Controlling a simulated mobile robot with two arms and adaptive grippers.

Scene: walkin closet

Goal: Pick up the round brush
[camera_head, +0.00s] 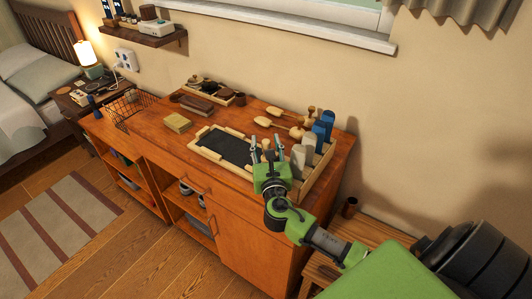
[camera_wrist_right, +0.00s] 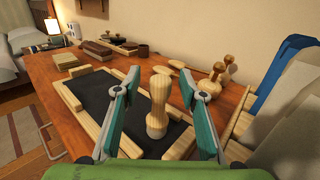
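A pale wooden piece with a knobbed handle (camera_wrist_right: 159,98), which may be the round brush, stands upright between the fingers of my right gripper in the right wrist view. Gaps show on both sides of it, so it is not gripped. My right gripper (camera_wrist_right: 160,85) is open around it; in the head view the gripper (camera_head: 267,147) is over the right end of a dark-lined wooden tray (camera_head: 208,130). The underside of the piece, and any bristles, cannot be made out. My left gripper is not in view.
Several blue and grey upright pieces (camera_head: 318,134) stand in a wooden rack just right of the gripper. Wooden knobbed pieces (camera_wrist_right: 216,76) lie behind. A yellowish block (camera_head: 178,123) and a wire basket (camera_head: 128,104) are farther left. The dresser top (camera_head: 160,142) has bare room near its left front.

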